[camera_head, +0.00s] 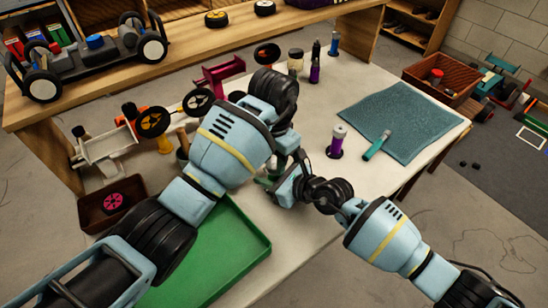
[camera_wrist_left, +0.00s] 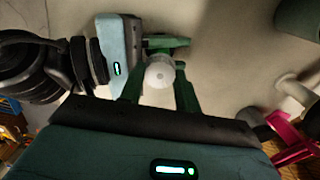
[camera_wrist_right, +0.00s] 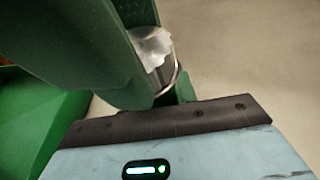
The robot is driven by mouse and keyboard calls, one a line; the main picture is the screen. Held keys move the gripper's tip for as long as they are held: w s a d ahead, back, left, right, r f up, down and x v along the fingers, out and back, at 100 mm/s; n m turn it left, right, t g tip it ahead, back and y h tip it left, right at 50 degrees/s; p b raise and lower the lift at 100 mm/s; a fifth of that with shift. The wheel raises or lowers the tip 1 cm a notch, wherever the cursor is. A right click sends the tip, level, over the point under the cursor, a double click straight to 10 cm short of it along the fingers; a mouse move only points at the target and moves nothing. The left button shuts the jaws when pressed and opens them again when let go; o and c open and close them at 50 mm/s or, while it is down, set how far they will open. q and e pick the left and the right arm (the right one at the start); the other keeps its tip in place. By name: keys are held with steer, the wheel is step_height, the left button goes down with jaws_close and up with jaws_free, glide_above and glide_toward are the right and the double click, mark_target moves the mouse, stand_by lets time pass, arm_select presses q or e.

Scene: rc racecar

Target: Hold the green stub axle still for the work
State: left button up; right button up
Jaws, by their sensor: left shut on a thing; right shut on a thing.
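In the head view my left gripper (camera_head: 266,172) and my right gripper (camera_head: 280,180) meet above the light table, and my arms largely hide what they hold. In the left wrist view a pale, round-ended piece (camera_wrist_left: 159,75) sits between my left gripper's green fingers (camera_wrist_left: 159,92); my right gripper (camera_wrist_left: 167,42) reaches in beside it. In the right wrist view a whitish cylinder (camera_wrist_right: 156,48) with a dark rim shows close behind a large green form. Both grippers are shut. I cannot clearly tell the green stub axle from the green fingers.
A green tray (camera_head: 225,255) lies below my left arm. A brown bin (camera_head: 112,204) and a white car chassis (camera_head: 108,148) are at the left.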

arm_select(q)
steer(key=shift+d+r, duration=0.1)
steer(key=o, duration=1)
steer(key=m, duration=0.4)
steer(key=r+m, duration=0.1)
steer(key=m, duration=0.1)
steer(key=shift+w+a+h, duration=0.3)
steer(key=shift+w+a, duration=0.1)
steer(key=m, duration=0.3)
steer(key=r+m, duration=0.1)
steer(key=m, duration=0.1)
steer(key=shift+w+a+r, duration=0.1)
steer(key=shift+w+a, duration=0.15)
steer(key=a+r+n+h, duration=0.1)
steer(key=r+n, duration=0.2)
steer(key=n, duration=0.8)
steer(key=a+r+n+h, duration=0.1)
steer(key=a+r+n, duration=0.1)
steer(key=n, duration=1)
steer(key=a+r+n+g+h, duration=0.1)
steer(key=r+n, duration=0.2)
steer(key=n, duration=0.9)
steer(key=shift+a+r+h, duration=0.2)
steer(key=shift+r+h, duration=0.1)
steer(key=shift+r, duration=0.1)
